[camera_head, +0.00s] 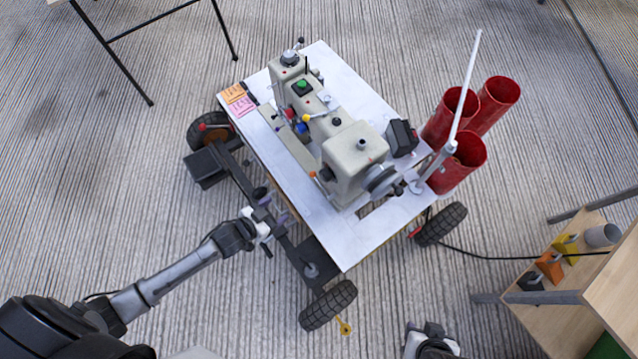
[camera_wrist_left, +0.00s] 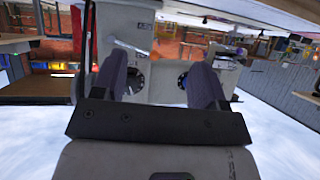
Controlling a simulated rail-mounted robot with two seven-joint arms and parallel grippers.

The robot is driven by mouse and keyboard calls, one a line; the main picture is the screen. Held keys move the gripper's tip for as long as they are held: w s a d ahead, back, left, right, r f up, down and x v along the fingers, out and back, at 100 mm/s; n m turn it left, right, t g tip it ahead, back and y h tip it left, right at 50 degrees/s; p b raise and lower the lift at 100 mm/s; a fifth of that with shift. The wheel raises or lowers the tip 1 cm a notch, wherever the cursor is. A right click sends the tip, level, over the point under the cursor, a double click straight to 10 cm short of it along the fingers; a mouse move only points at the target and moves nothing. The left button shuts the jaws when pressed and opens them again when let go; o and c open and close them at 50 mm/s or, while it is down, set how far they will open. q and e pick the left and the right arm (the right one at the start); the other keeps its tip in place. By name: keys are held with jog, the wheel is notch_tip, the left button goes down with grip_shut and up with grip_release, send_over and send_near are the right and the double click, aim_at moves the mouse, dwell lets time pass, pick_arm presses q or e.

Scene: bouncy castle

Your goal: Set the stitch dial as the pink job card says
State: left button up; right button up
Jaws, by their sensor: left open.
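The pale sewing machine (camera_head: 352,158) stands on a white wheeled table (camera_head: 335,232). The pink job card (camera_head: 243,106) lies at the table's left corner; its writing is too small to read. A dark round knob (camera_head: 326,174) shows on the machine's near side; I cannot tell whether it is the stitch dial. My left gripper (camera_head: 275,208) is open and empty, just off the table's near left edge, apart from the machine. In the left wrist view, the machine's pale body (camera_wrist_left: 158,50) lies beyond the fingers, with dark round parts partly hidden by them. My right gripper (camera_head: 430,342) is cut off at the bottom edge.
An orange card (camera_head: 234,93) lies beside the pink one. Red cylinders (camera_head: 468,165) and a pale upright rod (camera_head: 466,85) stand at the table's right. A wooden shelf (camera_head: 570,270) stands at lower right. Black wheels (camera_head: 328,305) stick out around the table.

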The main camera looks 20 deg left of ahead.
aim_at(323, 177)
pick_arm(q)
notch_tip(323, 177, up, 7)
jog(key=d+n+t+h, duration=0.1)
jog(key=d+t+h, duration=0.1)
jog(key=t+h, duration=0.2)
jog(key=shift+n+h, duration=0.3)
jog(key=b+x, duration=0.4)
jog(key=x, duration=0.9)
jog(key=shift+d+r, duration=0.15)
jog(key=shift+d, duration=0.05)
jog(key=shift+w+d+b, duration=0.3)
jog(key=shift+w+b, duration=0.1)
jog(key=shift+w, duration=0.25)
jog(key=shift+c, duration=0.2)
jog(key=c, duration=0.9)
jog(key=shift+r, duration=0.1)
